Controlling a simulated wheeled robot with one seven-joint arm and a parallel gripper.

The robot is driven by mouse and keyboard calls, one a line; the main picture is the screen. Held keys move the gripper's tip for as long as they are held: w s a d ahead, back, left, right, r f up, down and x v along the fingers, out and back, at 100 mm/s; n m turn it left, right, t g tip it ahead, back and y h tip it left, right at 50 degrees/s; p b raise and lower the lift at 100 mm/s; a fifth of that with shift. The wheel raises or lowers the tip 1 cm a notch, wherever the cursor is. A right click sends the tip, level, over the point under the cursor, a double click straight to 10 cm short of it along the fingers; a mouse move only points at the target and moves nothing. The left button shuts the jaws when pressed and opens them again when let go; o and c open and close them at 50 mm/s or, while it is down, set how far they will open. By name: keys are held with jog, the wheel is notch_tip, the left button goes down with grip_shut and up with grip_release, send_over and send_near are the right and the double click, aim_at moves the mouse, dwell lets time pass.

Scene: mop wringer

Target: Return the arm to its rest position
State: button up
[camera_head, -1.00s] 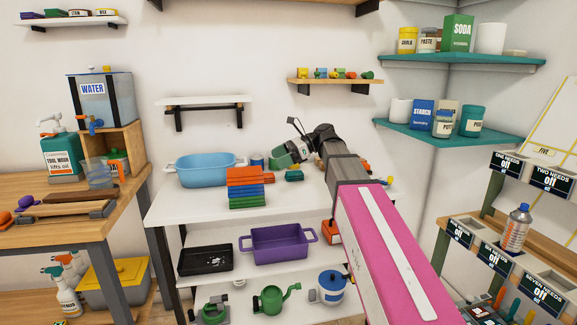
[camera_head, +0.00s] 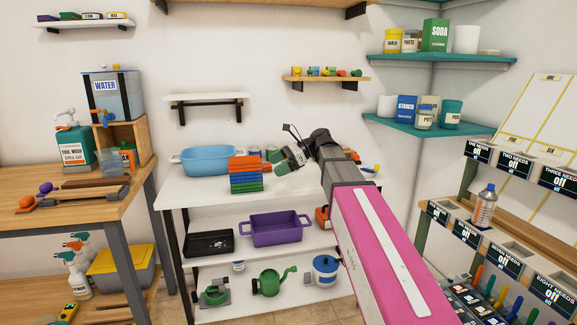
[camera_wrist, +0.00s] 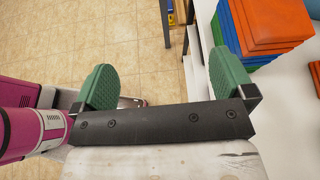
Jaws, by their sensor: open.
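My arm reaches forward from the lower right of the head view, with pink and grey links. It ends in my gripper (camera_head: 286,160), which has green finger pads. In the wrist view, my gripper (camera_wrist: 164,84) is open, its two green pads wide apart with nothing between them. Tiled floor shows below the gap. The right pad appears beside a stack of orange, blue and green slabs (camera_wrist: 262,25) at the white table's edge, apart or touching I cannot tell. The stack also shows in the head view (camera_head: 246,174).
The white table (camera_head: 195,190) carries a blue tub (camera_head: 208,159); a purple tub (camera_head: 275,229) sits on its lower shelf. A wooden bench (camera_head: 95,205) stands left. Tiled floor (camera_wrist: 60,40) is clear below my gripper.

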jog(key=s+d+f+n+t+h, duration=0.1)
jog(key=d+f+n+h, duration=0.15)
jog(key=f, duration=0.55)
jog(key=s+d+f+n+t+h, duration=0.15)
jog(key=d+f, duration=0.25)
jog(key=f, duration=0.4)
jog(key=s+d+f+n+h, duration=0.1)
jog(key=s+d+f+h, duration=0.15)
jog(key=f, duration=0.55)
jog(key=s+d+f+n+h, duration=0.3)
jog(key=s+d+f+n, duration=0.1)
jog(key=d+f, duration=0.3)
jog(key=s+d+f+n+h, duration=0.3)
jog(key=s+d+f+n, duration=0.2)
jog(key=f, duration=0.4)
jog(key=shift+s+d+n, duration=0.15)
jog(key=shift+d+n, duration=0.35)
jog(key=shift+d, duration=0.35)
jog(key=shift+a+f, duration=0.1)
